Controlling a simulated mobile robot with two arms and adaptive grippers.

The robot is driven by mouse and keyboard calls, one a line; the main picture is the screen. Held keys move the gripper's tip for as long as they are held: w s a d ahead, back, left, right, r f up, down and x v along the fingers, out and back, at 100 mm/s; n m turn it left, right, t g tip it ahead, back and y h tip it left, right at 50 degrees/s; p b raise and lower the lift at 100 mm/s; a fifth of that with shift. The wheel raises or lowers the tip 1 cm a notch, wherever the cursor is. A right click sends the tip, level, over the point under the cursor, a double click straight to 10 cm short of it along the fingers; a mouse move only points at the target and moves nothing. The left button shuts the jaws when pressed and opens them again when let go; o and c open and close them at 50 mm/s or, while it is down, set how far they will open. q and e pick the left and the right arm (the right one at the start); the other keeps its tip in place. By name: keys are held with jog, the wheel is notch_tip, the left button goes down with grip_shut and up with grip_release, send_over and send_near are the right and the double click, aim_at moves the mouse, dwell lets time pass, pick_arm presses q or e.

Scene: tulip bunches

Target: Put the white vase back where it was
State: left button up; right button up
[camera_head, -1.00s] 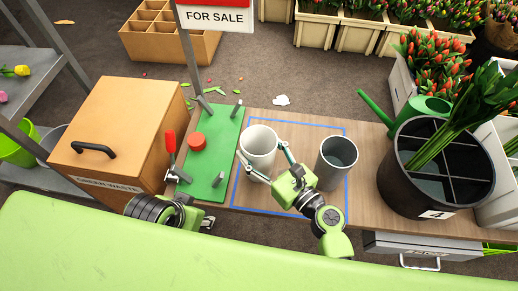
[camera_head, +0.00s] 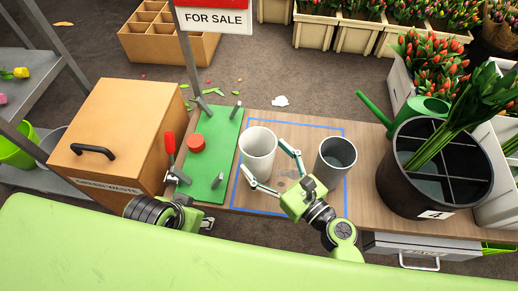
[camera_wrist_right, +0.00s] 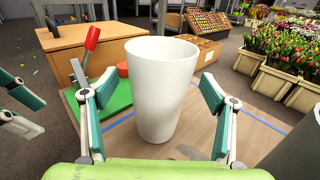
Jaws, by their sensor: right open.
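The white vase (camera_head: 257,150) stands upright on the wooden bench, inside the left part of a blue taped outline (camera_head: 296,121), close to the green board. In the right wrist view the white vase (camera_wrist_right: 160,90) fills the middle, between the spread fingers. My right gripper (camera_head: 271,170) is open, with a finger on either side of the vase's near right; clear gaps show in the wrist view. My left gripper (camera_head: 207,222) is low at the bench's front edge, left of the outline; its fingers are mostly hidden in the head view.
A grey vase (camera_head: 336,160) stands right of my right gripper. The green board (camera_head: 212,155) carries a red-handled lever (camera_head: 170,143) and a red button (camera_head: 197,142). A black divided bucket (camera_head: 400,205) with tulips and a green watering can (camera_head: 425,107) stand at right.

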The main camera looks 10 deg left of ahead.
jog(key=v, duration=0.8)
jog(key=shift+s+d, duration=0.15)
jog(key=shift+s, duration=0.05)
jog(key=s+d+f+n+g+h, duration=0.2)
jog(key=s+f+n+g+h, duration=0.35)
jog(key=n, duration=1.45)
jog(key=s+d+f+n+g+h, duration=0.1)
jog(key=s+d+n+h, duration=0.1)
jog(key=d, duration=0.6)
jog(key=s+d+f+n+g+h, duration=0.1)
jog(key=s+d+n+h, duration=0.2)
jog(key=d, duration=0.6)
jog(key=n+h, duration=0.2)
jog(key=n, duration=0.1)
jog(key=shift+d+f, duration=0.15)
jog(key=shift+d, duration=0.05)
jog(key=shift+g, duration=0.25)
